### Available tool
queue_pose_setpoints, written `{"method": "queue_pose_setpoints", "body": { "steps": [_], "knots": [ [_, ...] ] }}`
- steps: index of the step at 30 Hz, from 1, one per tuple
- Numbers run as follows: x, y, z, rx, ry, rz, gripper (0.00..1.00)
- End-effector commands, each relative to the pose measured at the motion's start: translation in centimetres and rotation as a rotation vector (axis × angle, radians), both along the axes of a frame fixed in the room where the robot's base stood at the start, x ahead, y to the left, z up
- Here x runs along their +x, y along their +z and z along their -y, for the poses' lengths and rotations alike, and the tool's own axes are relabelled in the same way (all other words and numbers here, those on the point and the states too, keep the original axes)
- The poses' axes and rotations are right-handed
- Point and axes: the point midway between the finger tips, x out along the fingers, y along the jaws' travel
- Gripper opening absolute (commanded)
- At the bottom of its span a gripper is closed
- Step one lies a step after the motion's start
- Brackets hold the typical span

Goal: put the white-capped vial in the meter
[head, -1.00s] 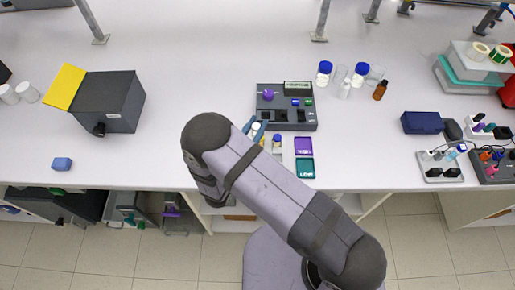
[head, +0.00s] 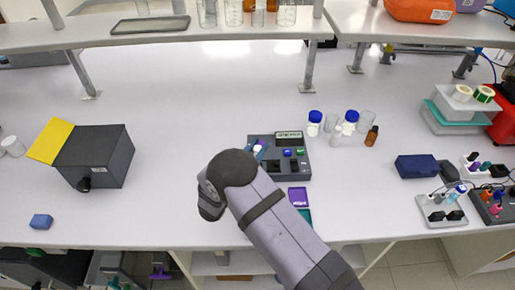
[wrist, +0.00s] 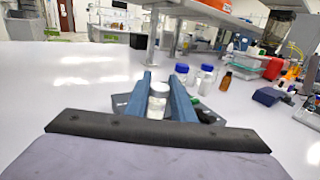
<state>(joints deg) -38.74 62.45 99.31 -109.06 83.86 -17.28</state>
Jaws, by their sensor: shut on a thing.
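The white-capped vial (wrist: 157,102) stands between the blue fingers of my gripper (wrist: 164,76) in the wrist view, which are shut on it. In the head view my gripper (head: 259,149) is at the left part of the meter (head: 293,166), mostly behind my arm. The meter is a dark grey box with a small display and coloured buttons; in the wrist view it shows behind and beside the fingers. I cannot tell whether the vial touches the meter. The meter's front left is hidden by my arm.
Blue-capped bottles (head: 314,122), clear glassware and a brown bottle (head: 372,136) stand right of the meter. A purple-screened device (head: 298,196) lies in front of it. A dark box with a yellow flap (head: 95,158) is at left. The bench between is clear; a shelf (head: 200,32) spans the back.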

Motion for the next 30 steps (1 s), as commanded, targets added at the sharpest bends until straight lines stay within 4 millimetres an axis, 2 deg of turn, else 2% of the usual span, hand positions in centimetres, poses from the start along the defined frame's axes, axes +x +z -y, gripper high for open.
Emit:
{"method": "queue_pose_setpoints", "body": {
  "steps": [12,30],
  "knots": [
    [0.0,-2.7,0.0,0.0,0.0,0.0,0.0],
    [0.0,-3.0,0.0,0.0,0.0,0.0,0.0]
  ]
}}
